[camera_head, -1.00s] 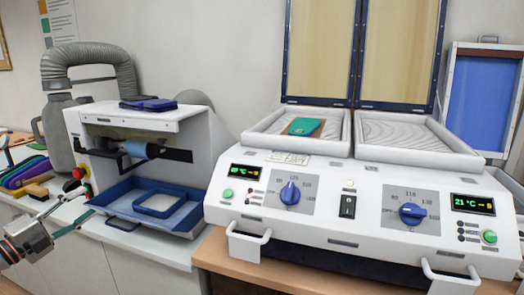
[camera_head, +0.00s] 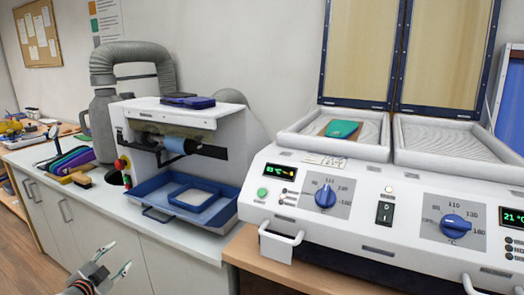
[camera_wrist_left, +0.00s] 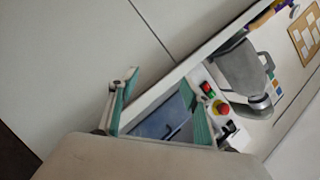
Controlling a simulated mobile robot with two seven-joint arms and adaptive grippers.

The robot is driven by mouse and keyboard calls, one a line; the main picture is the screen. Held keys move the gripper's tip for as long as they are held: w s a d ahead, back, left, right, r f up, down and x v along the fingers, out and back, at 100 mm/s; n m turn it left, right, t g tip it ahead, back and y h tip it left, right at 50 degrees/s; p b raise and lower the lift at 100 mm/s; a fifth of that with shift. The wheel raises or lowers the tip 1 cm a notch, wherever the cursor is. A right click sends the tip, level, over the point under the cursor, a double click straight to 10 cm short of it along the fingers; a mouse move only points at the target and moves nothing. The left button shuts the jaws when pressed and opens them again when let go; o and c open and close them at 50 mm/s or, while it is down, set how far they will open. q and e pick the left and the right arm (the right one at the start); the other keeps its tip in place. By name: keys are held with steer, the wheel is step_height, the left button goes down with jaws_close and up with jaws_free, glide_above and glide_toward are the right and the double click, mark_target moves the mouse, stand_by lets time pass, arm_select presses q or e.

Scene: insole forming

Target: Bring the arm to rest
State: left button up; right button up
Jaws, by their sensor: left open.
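My left gripper (camera_head: 112,262) is at the lower left of the head view, in front of the white cabinet doors and below the counter top. Its fingers are apart with nothing between them. In the left wrist view its two teal-lined fingers (camera_wrist_left: 160,112) are spread, with the blue tray of the grinding machine showing beyond them. My right gripper is in neither view.
The white grinding machine (camera_head: 180,118) with its blue tray (camera_head: 150,192) stands on the counter. The two-bay heating press (camera_head: 385,238) has raised lids and a green insole (camera_head: 341,129) in its left bay. Floor shows at lower left.

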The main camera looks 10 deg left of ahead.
arm_select(q)
steer(key=s+d+f+g+h, duration=0.2)
steer(key=s+d+f, duration=0.7)
steer(key=d+f, duration=0.35)
steer(key=s+d+f+n+g+h, duration=0.1)
steer(key=s+d+f+n, duration=0.1)
steer(key=s+d, duration=0.8)
steer(key=s+d+f+n+g+h, duration=0.1)
steer(key=s+d+f, duration=0.3)
steer(key=s+d, duration=0.6)
steer(key=d+n+h, duration=0.1)
steer(key=d, duration=0.2)
steer(key=shift+s+d+f, duration=0.25)
steer(key=shift+s+f, duration=0.1)
steer(key=shift+f, duration=0.05)
